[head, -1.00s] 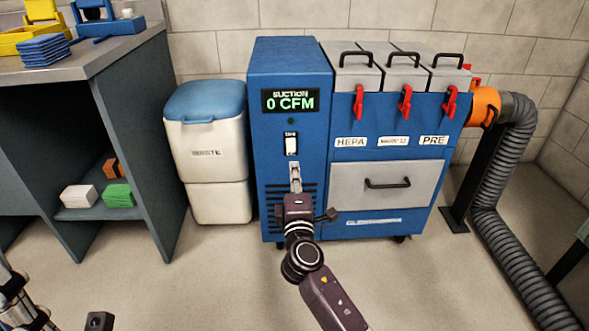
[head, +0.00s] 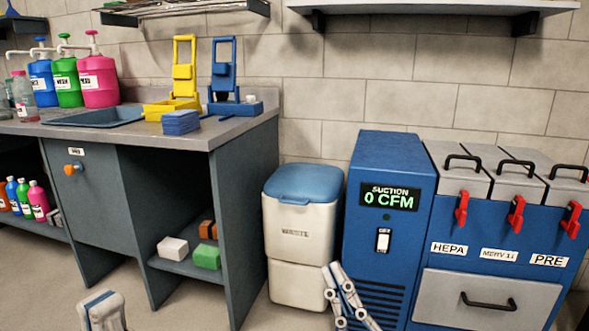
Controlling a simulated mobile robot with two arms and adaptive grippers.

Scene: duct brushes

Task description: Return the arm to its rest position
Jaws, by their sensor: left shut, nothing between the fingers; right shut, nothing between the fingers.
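My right gripper (head: 337,270) is at the lower middle of the head view, its fingers together and empty. It stands in front of the gap between the waste bin and the blue suction unit (head: 365,290), apart from the switch (head: 383,240). The display (head: 389,196) on the unit reads 0 CFM. The tip of my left gripper (head: 101,304) shows at the bottom left edge, shut with nothing in it. Most of both arms is out of view below.
The white waste bin (head: 298,235) with a blue lid stands left of the unit. A grey workbench (head: 225,133) holds blue and yellow stands and several pump bottles. Filter boxes with red latches (head: 516,215) are at the right. Open floor lies before the bench.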

